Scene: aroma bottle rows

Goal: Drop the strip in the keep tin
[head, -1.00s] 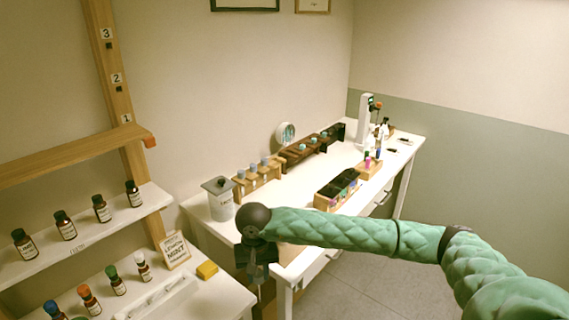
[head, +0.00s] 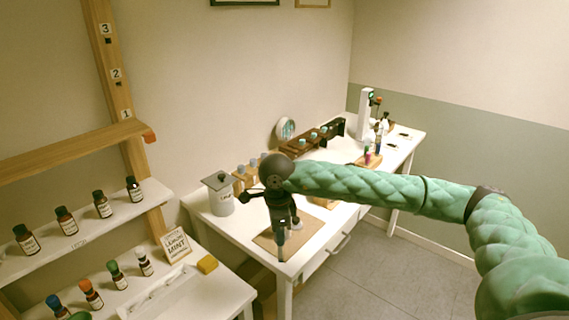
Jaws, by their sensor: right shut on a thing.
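My right gripper (head: 283,240) hangs down over the front left corner of the white table. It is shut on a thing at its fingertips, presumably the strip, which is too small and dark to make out. A grey lidded tin (head: 220,195) stands on the table's left end, to the left of my right gripper and apart from it. It looks like the keep tin, but its label is too small to read. Its lid appears to be on or just above it. My left gripper is not in view.
A tan mat (head: 304,231) lies on the table (head: 205,222) below my right gripper. A wooden rack with bottles (head: 240,183) stands behind the arm.

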